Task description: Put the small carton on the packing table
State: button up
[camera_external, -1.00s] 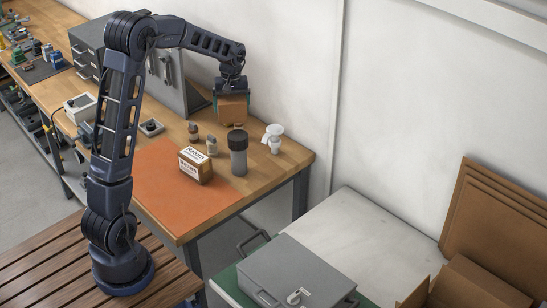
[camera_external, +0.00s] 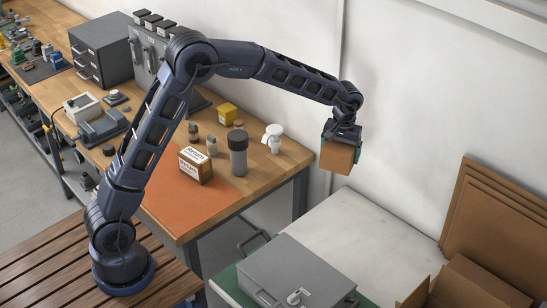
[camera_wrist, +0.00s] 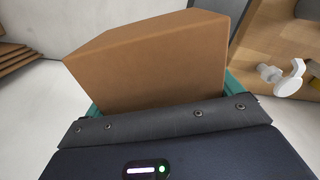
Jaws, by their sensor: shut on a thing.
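The small carton (camera_external: 339,157) is a plain brown box. My gripper (camera_external: 340,143) is shut on it, with teal fingers on its two sides, and holds it in the air to the right of the workbench's right end. In the wrist view the carton (camera_wrist: 155,65) fills the middle between the teal fingers (camera_wrist: 162,98). The packing table (camera_external: 365,235) is the pale surface at lower right, below the carton. The carton is clear of it and slightly tilted in the external view.
Flat brown cardboard (camera_external: 495,215) leans at the right. The table's middle and back are bare.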

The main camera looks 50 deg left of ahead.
jog(key=s+d+f+m, duration=0.15)
jog(key=s+d, duration=0.25)
jog(key=d, duration=0.7)
jog(key=s+d+m, duration=0.2)
jog(key=s+d, duration=0.2)
jog(key=d, duration=0.7)
jog(key=s+d+f+m, duration=0.1)
jog(key=s+d, duration=0.3)
jog(key=d, duration=0.8)
jog(key=f, duration=2)
jog(key=shift+s+a, duration=0.1)
jog(key=shift+s, duration=0.1)
jog(key=shift+f, duration=0.1)
jog(key=o, duration=0.7)
jog(key=shift+f, duration=0.15)
jog(key=shift+o, duration=0.9)
jog(key=shift+r, duration=0.2)
